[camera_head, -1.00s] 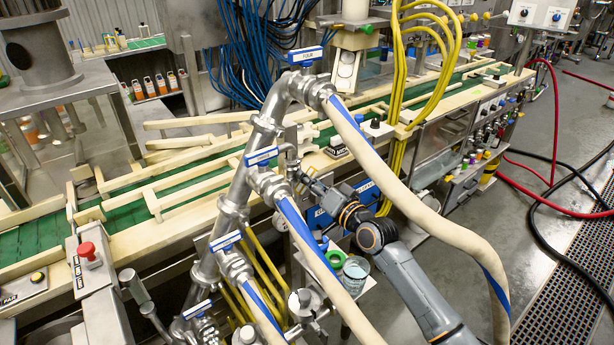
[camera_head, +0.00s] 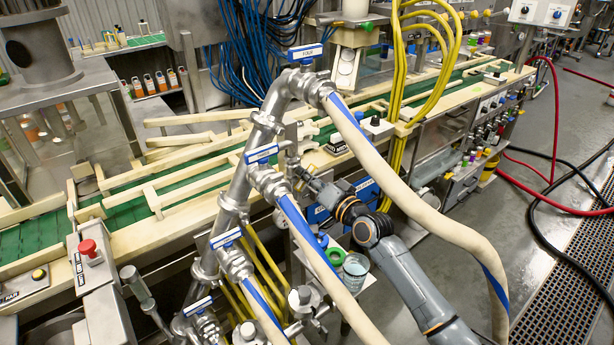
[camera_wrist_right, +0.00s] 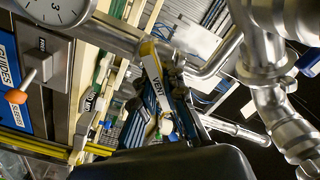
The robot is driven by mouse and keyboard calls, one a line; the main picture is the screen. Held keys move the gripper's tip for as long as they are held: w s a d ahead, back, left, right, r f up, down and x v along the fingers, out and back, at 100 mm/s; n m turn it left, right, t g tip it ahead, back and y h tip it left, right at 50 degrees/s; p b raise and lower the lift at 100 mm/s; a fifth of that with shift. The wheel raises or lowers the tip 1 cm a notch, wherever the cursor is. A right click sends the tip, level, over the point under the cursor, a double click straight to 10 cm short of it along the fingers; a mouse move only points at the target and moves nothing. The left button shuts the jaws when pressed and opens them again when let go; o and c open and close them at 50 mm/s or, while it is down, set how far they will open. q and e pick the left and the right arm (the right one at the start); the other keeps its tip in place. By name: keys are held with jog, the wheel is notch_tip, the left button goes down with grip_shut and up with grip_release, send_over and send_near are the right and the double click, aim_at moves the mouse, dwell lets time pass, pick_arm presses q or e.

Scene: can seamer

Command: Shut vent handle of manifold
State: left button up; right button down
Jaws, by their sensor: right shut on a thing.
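The manifold (camera_head: 235,195) is a grey metal pipe rising diagonally, with several blue-and-white lever handles and cloth-covered hoses. My right gripper (camera_head: 299,174) is behind the manifold, close to its upper middle part and partly hidden by pipe and hose. In the right wrist view, the handle labelled VENT (camera_wrist_right: 156,138) stands just above the dark gripper part along the bottom edge. The gripper is shut on this vent handle; the contact itself is mostly hidden. In the head view I cannot make out the vent handle. My left gripper is not in view.
Pale hoses (camera_head: 424,212) hang close to my right arm. The conveyor (camera_head: 180,194) with wooden rails runs behind the manifold. Yellow cables (camera_head: 400,75) hang behind the arm, and a glass (camera_head: 355,270) stands below it. A gauge (camera_wrist_right: 55,10) shows in the wrist view.

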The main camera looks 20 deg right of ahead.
jog(key=m+p, duration=0.1)
jog(key=m, duration=0.3)
jog(key=shift+m, duration=0.4)
jog(key=shift+f+m+p, duration=0.15)
jog(key=shift+m+p, duration=0.4)
jog(key=shift+m, duration=1.25)
jog(key=c, duration=1.4)
grip_release()
jog(key=shift+d, duration=0.1)
jog(key=v, duration=1.2)
